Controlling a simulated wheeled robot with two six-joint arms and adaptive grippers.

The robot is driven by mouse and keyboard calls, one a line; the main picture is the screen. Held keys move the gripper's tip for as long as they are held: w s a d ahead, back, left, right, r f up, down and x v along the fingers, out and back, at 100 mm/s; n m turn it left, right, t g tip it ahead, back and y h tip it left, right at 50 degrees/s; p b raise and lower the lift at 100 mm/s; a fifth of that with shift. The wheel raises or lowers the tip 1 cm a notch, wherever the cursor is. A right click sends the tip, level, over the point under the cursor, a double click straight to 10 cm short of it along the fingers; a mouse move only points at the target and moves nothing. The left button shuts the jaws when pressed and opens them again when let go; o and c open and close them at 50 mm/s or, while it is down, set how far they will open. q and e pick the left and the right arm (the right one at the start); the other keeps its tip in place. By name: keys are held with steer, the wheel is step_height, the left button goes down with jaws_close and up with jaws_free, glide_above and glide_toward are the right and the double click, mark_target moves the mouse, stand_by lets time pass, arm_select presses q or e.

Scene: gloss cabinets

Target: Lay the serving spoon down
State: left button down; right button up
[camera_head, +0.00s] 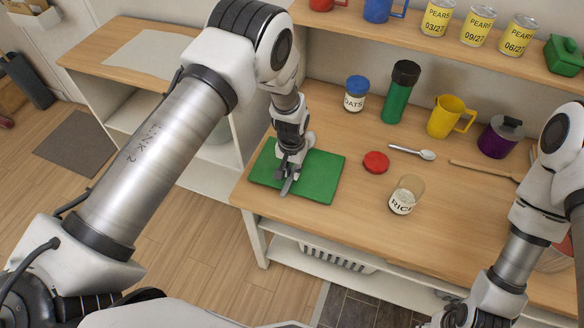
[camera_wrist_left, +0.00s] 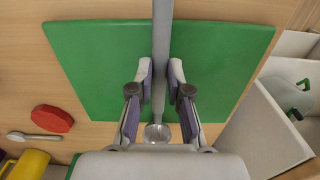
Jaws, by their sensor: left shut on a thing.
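My left gripper (camera_head: 289,172) is shut on the grey metal serving spoon (camera_wrist_left: 160,60) above the green board (camera_head: 325,175). In the left wrist view the handle runs between the two fingertips (camera_wrist_left: 160,75) and across the board (camera_wrist_left: 220,60). A round shiny end (camera_wrist_left: 157,133), which looks like the bowl, shows near the wrist. The spoon's front end shows just below the fingers in the head view (camera_head: 287,187). I cannot tell whether the spoon touches the board. My right gripper (camera_head: 452,317) is partly cut off at the bottom edge, and its fingers are unclear.
A red lid (camera_head: 376,162), a smaller metal spoon (camera_head: 412,151) and a rice jar (camera_head: 405,195) lie or stand right of the board. An oats jar (camera_head: 355,94), green bottle (camera_head: 399,92), yellow jug (camera_head: 450,117) and purple pot (camera_head: 499,137) stand behind. The front right counter is clear.

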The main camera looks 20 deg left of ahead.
arm_select(q)
steer(key=shift+w+f, duration=0.1)
steer(key=shift+f, duration=0.4)
arm_select(e)
steer(key=shift+f, duration=0.3)
arm_select(q)
steer(key=shift+r, duration=0.1)
steer(key=c, duration=1)
jaws_free()
steer(key=shift+c, duration=0.2)
step_height(320, 180, up, 12)
